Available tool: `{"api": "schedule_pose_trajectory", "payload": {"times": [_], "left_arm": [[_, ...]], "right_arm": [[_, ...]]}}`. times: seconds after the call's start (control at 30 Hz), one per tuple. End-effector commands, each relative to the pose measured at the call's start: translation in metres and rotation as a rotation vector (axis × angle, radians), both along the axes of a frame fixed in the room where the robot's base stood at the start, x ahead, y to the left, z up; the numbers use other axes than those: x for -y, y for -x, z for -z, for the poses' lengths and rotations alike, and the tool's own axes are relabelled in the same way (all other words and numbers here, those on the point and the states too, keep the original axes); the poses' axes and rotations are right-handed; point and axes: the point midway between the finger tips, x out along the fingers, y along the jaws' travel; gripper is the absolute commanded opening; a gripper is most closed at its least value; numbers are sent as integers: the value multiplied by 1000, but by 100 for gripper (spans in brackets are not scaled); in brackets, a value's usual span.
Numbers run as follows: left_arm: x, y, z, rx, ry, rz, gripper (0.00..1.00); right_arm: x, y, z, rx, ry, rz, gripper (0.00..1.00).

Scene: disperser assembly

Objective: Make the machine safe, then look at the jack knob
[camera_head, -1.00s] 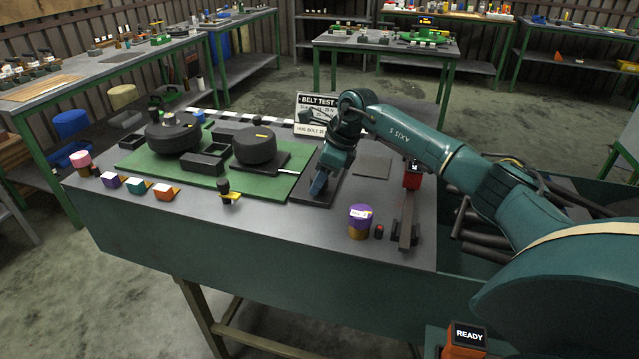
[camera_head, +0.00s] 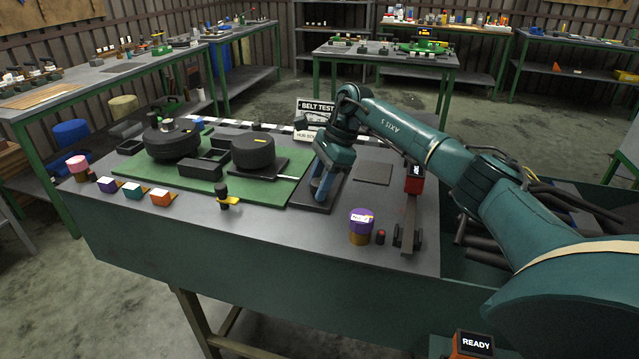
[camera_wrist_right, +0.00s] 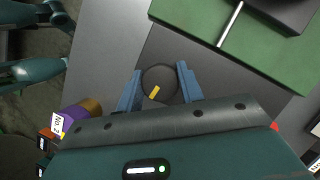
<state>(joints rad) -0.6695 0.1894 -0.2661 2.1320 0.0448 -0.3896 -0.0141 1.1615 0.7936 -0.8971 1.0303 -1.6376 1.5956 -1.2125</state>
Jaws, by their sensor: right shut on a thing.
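My right gripper (camera_head: 322,198) points down over a dark plate (camera_head: 310,202) at the right of the green mat. In the right wrist view, its two blue fingers (camera_wrist_right: 159,90) stand on either side of a dark round knob (camera_wrist_right: 160,77) with a yellow mark, and are shut on it. In the head view the fingers hide that knob. I cannot tell whether it is the jack knob. My left gripper is in neither view.
On the green mat (camera_head: 130,170) stand two black drums (camera_head: 172,141) (camera_head: 253,150) and dark trays. A purple-topped jar (camera_head: 360,218), a small red-topped piece (camera_head: 380,236) and a dark rail stand (camera_head: 408,225) are on the right. An orange box (camera_head: 473,344) reads READY.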

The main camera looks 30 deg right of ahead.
Motion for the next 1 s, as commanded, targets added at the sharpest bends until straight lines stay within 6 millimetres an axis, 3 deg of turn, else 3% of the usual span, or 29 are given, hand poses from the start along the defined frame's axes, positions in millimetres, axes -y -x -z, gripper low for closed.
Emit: {"api": "schedule_pose_trajectory", "payload": {"times": [0.33, 0.37, 0.6, 0.87, 1.0], "left_arm": [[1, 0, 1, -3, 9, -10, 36], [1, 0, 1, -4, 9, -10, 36], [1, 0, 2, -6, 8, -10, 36], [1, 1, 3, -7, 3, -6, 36], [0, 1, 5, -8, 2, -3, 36]], "right_arm": [[-1, -1, 0, 3, 1, -3, 14], [-1, -1, 0, 3, 1, -3, 39], [0, 0, 0, 2, 0, -1, 59], [1, 0, -1, 1, 1, -1, 59], [6, 1, -13, 3, 2, 0, 59]]}}
